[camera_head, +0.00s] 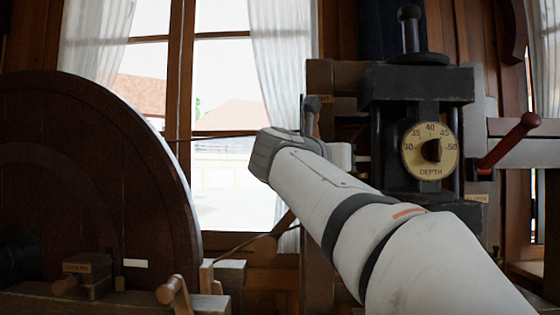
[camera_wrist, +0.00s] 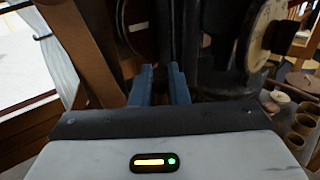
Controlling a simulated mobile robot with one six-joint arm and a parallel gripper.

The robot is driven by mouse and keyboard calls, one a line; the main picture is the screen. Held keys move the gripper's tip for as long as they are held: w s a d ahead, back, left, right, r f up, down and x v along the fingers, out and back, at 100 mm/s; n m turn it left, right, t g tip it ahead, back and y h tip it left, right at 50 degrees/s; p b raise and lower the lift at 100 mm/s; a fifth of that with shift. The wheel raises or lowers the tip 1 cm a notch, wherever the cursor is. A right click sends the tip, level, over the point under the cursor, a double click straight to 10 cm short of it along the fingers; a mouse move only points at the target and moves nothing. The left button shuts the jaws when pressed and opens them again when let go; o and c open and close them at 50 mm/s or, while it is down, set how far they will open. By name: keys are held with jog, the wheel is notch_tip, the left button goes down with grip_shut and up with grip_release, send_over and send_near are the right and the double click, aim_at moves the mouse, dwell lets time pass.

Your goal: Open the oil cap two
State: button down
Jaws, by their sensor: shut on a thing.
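My gripper (camera_wrist: 160,86) shows in the wrist view as two blue-grey fingers with a narrow gap between them. It is shut on a small dark part between the fingertips, in front of the dark machine. The fingers and shadow hide most of that part, and I cannot tell whether it is oil cap two. No oil cap label is readable in either view. In the head view my white arm reaches up and left beside the dark machine (camera_head: 415,84), and the fingertips are not clearly visible.
A depth dial (camera_head: 431,168) faces me on the machine, with a red-handled lever (camera_head: 510,142) to its right. A large brown wheel (camera_head: 95,170) fills the left. A wooden crank handle (camera_head: 172,290) stands low beside it. Wooden cups (camera_wrist: 303,125) show at the wrist view's right.

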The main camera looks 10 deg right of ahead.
jog(key=shift+w+a+m+g+h+p, duration=0.1)
jog(key=shift+w+m+g+h+p, duration=0.35)
jog(key=shift+m+g, duration=0.7)
jog(key=shift+w+m+g+h+p, duration=0.25)
jog(key=shift+m+g+h+p, duration=0.45)
jog(key=shift+g, duration=0.75)
jog(key=shift+w+a+m+g+h+p, duration=0.1)
jog(key=shift+w+m+g+h+p, duration=0.45)
jog(key=shift+m+g, duration=0.6)
jog(key=shift+s+g, duration=0.2)
jog(key=shift+g, duration=0.25)
jog(key=c, duration=1.5)
grip_release()
jog(key=shift+o, duration=0.2)
jog(key=shift+a, duration=0.1)
jog(key=s+a, duration=0.1)
jog(key=a, duration=0.6)
jog(key=shift+a, duration=0.3)
